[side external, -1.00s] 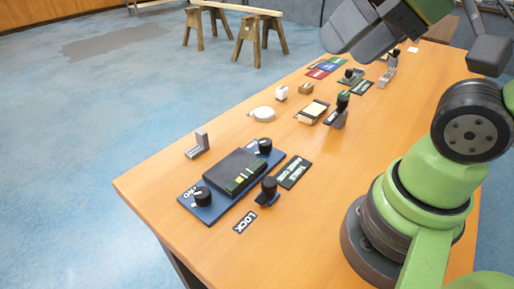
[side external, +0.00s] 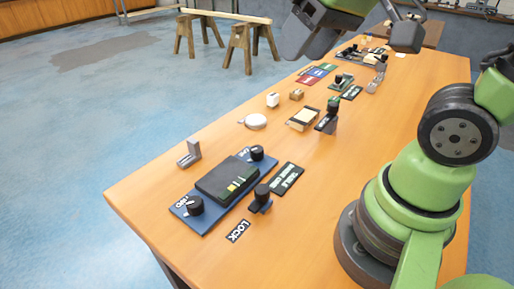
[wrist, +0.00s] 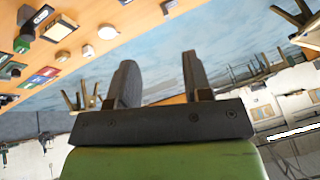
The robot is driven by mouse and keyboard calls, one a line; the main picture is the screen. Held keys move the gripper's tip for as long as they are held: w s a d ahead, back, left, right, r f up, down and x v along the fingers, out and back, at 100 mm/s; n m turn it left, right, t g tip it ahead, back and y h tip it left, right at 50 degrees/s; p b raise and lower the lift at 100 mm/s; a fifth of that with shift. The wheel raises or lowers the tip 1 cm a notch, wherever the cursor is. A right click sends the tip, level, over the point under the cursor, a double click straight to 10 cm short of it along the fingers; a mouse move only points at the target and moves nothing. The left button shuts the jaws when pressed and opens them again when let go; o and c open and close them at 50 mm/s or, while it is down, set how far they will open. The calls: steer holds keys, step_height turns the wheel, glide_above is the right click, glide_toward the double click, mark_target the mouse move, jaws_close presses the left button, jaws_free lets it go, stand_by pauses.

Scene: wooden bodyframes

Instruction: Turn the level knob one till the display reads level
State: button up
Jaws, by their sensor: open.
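A blue board (side external: 207,222) lies near the table's front left corner, with a dark display box (side external: 222,179) on it. The display has a small lit strip (side external: 236,186) of green and yellow; its reading is too small to tell. A black knob (side external: 194,206) stands at the board's near left end, and a second black knob (side external: 257,153) at its far right end. The small labels beside them are hard to read. My gripper (side external: 304,38) is high above the table's far side, well away from both knobs. In the wrist view my gripper (wrist: 160,75) is open and empty.
A black lever-like piece (side external: 262,195) stands beside the board, near the LOCK label (side external: 238,231).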

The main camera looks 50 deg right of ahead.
steer(key=w+d+f+n+g, duration=0.3)
steer(key=w+d+f, duration=0.1)
steer(key=w+f, duration=0.45)
steer(key=n+g+h, duration=0.1)
steer(key=n+g, duration=0.1)
steer(key=n, duration=0.1)
glide_above(257, 149)
step_height(257, 149, down, 10)
step_height(257, 149, down, 10)
steer(key=shift+d+r, duration=0.1)
